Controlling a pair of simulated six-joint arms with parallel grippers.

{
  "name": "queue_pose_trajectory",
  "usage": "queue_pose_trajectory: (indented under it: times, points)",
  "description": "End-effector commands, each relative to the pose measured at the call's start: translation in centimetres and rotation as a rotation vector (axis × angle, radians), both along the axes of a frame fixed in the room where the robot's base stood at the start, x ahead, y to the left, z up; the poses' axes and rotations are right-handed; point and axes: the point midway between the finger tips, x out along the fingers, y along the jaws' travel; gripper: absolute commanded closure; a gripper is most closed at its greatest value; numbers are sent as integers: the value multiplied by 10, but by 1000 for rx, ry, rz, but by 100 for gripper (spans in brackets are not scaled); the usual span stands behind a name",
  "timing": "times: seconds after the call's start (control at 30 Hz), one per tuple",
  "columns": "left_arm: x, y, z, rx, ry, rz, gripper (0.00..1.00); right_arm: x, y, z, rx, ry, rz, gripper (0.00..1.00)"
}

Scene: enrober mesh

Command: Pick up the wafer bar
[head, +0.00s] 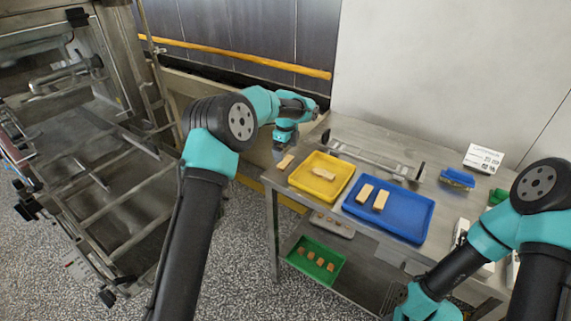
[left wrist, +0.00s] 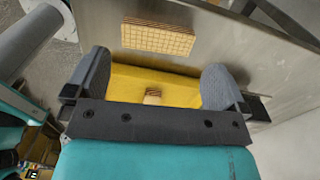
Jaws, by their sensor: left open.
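The wafer bar (head: 285,161) lies on the metal table, left of the yellow tray and near the table's left edge. In the left wrist view it shows as a tan block with a grid-marked top (left wrist: 158,38), beyond the fingertips. My left gripper (head: 281,151) is above the table close to this bar, pointing down. In the left wrist view its two grey fingers are wide apart with nothing held between them (left wrist: 157,75). My right arm comes in at the lower right; its fingers do not show.
The yellow tray (head: 298,184) holds a pale bar (head: 323,174). The blue tray (head: 415,229) beside it holds two bars (head: 365,193). A metal rail stands behind them. A green tray (head: 331,274) with small brown pieces is on the lower shelf. A large machine is at left.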

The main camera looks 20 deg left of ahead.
Motion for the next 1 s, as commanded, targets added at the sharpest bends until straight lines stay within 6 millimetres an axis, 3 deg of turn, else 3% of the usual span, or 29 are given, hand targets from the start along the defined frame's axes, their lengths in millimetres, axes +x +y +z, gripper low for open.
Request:
queue_pose_trajectory:
  times: [0.27,0.6,1.0]
  points:
    - [0,1,-7,0,1,0,0,0,0,0,0,0,0,57]
    - [-1,5,-48,0,1,0,0,0,0,0,0,0,0,57]
    - [-1,5,-52,0,0,0,0,0,0,0,0,0,0,57]
